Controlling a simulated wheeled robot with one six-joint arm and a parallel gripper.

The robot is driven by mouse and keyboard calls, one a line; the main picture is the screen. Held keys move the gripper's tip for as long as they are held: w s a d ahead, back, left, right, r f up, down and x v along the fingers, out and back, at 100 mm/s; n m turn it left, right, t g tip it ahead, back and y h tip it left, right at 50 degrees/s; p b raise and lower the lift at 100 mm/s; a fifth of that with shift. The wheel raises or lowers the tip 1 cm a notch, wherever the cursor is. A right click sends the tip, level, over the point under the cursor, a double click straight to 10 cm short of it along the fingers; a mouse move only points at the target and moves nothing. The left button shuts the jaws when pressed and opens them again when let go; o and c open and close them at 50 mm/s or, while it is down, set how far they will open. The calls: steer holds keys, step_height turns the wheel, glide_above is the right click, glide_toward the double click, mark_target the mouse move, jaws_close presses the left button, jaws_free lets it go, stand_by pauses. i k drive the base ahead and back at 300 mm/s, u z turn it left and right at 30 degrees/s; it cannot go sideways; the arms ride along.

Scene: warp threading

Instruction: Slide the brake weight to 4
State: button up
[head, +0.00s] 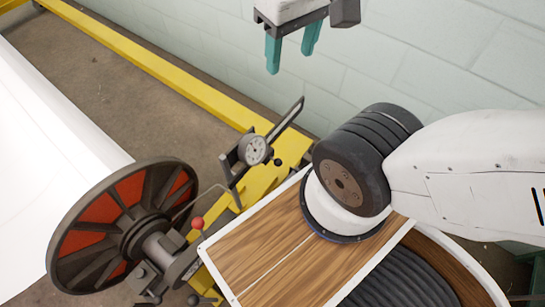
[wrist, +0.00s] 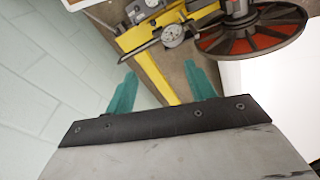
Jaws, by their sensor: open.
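In the head view a dark lever arm (head: 290,115) slants up to the right from the yellow frame. The dial (wrist: 173,35) and lever (wrist: 139,51) also show in the wrist view. My gripper (head: 291,60) hangs above and beyond the lever's upper end, with its teal fingers apart and empty. In the wrist view the open fingers (wrist: 160,68) point toward the lever, apart from it.
A large beam flange with red panels (head: 125,225) and a white roll (head: 50,130) stand at the left. A red knob (head: 197,223) is below the dial. A wooden-topped surface (head: 265,255) is at front. A pale block wall (head: 400,50) lies behind the gripper.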

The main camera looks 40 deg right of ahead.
mark_target(278, 162)
steer(key=z, duration=0.05)
steer(key=k, duration=0.5)
steer(key=z, duration=1.45)
steer(key=k, duration=0.95)
steer(key=u, duration=1.3)
steer(key=i, duration=0.5)
steer(key=u, duration=0.05)
